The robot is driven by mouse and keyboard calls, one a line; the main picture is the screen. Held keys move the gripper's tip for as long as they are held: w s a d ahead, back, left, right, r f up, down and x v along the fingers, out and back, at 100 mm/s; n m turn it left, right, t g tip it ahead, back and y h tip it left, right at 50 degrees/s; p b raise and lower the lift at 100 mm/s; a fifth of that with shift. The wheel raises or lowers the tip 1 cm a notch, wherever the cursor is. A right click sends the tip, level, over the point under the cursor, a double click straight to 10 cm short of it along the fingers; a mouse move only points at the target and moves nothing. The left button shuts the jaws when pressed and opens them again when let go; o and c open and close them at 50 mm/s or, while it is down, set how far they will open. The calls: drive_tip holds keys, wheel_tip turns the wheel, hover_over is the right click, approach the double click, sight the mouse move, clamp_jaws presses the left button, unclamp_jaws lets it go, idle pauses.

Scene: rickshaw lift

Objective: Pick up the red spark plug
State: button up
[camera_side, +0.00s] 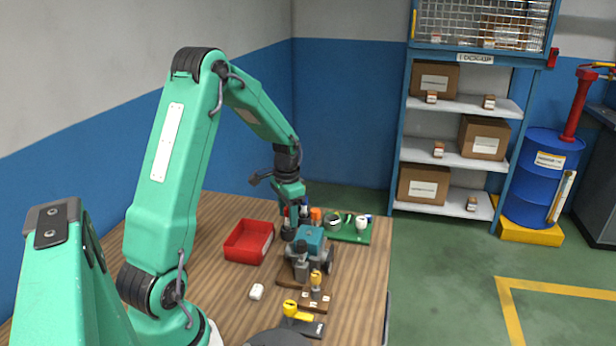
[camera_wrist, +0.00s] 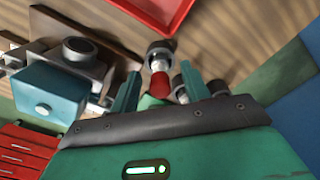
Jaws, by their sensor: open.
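The red spark plug shows in the wrist view as a small red piece (camera_wrist: 159,85) between my two fingers. A grey metal cylinder (camera_wrist: 160,54) stands just beyond it; I cannot tell whether the two are joined. My gripper (camera_wrist: 161,88) is open, with a teal finger on each side of the red piece. I see no clear contact. In the side view my gripper (camera_side: 295,213) is low behind the teal machine, pointing down, and the red spark plug is hard to make out there.
An empty red tray (camera_side: 238,254) lies left of my gripper. A teal machine (camera_side: 311,238) stands close in front. A green mat (camera_side: 350,237) with small items lies to the right. A white piece (camera_side: 256,292) and a yellow-handled tool (camera_side: 292,308) lie nearer the front.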

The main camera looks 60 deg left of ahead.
drive_tip(key=shift+f, duration=0.75)
clamp_jaws()
drive_tip(key=shift+r, duration=0.1)
drive_tip(key=shift+r, duration=4.95)
drive_tip(key=shift+w, duration=0.1)
drive_tip(key=w+d+f, duration=0.1)
drive_tip(key=w, duration=0.5)
drive_tip(key=w+d+f, duration=0.1)
drive_tip(key=w+d, duration=0.1)
drive_tip(key=w, duration=0.4)
drive_tip(key=shift+d+f, duration=0.3)
